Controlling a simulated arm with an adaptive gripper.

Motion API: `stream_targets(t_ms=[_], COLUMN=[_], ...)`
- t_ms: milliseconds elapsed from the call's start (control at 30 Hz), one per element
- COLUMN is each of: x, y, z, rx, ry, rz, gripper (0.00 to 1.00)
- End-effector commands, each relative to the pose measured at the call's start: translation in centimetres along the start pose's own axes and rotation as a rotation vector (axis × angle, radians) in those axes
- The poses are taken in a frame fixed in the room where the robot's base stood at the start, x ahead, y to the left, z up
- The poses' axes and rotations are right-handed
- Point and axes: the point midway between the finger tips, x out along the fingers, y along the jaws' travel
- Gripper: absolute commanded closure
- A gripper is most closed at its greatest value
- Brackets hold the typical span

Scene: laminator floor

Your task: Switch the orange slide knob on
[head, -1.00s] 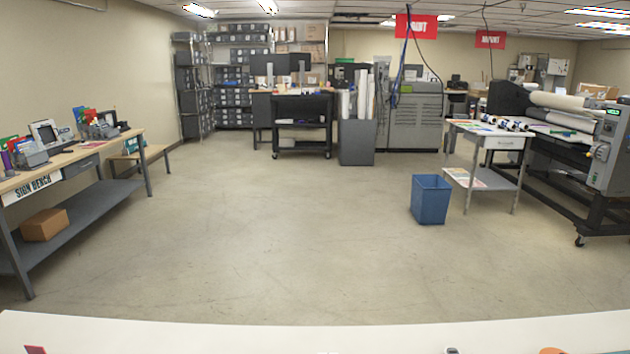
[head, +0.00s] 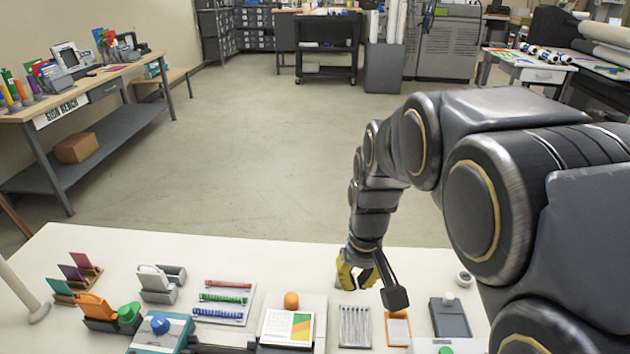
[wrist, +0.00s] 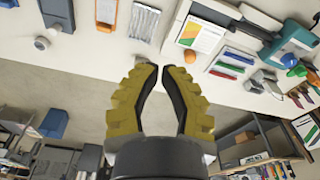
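An orange rounded knob (head: 291,299) stands at the back edge of a white unit with a printed card on it, on the white table in front of me. It also shows in the wrist view (wrist: 190,56), above and right of the fingertips. My gripper (head: 357,285) hangs over the back part of the table, to the right of the knob and apart from it. The knob's track and on/off marks are too small to read.
A clear tray of thin rods (head: 354,326) and an orange-framed card (head: 397,329) lie near the gripper. A grey device with a white knob (head: 450,300) stands right. Red, green and blue rows (head: 224,298), a blue-knobbed teal machine (head: 160,330) and card holders stand left.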

Motion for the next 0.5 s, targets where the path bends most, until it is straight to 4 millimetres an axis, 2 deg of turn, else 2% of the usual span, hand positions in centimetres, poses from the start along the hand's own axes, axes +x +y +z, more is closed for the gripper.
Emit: stream_targets(t_ms=[33, 200, 400, 500], x=[1.2, 4.7, 9.4, 11.5], y=[-0.6, -2.8, -6.1, -7.8], z=[-1.7, -7.2, -12.5, -14.4], rx=[-0.023, -0.092, -0.171, -0.204], ry=[0.011, 0.078, 0.153, 0.183], rz=[-0.001, -0.008, -0.025, -0.035], gripper=[1.00, 1.00, 1.00, 1.00])
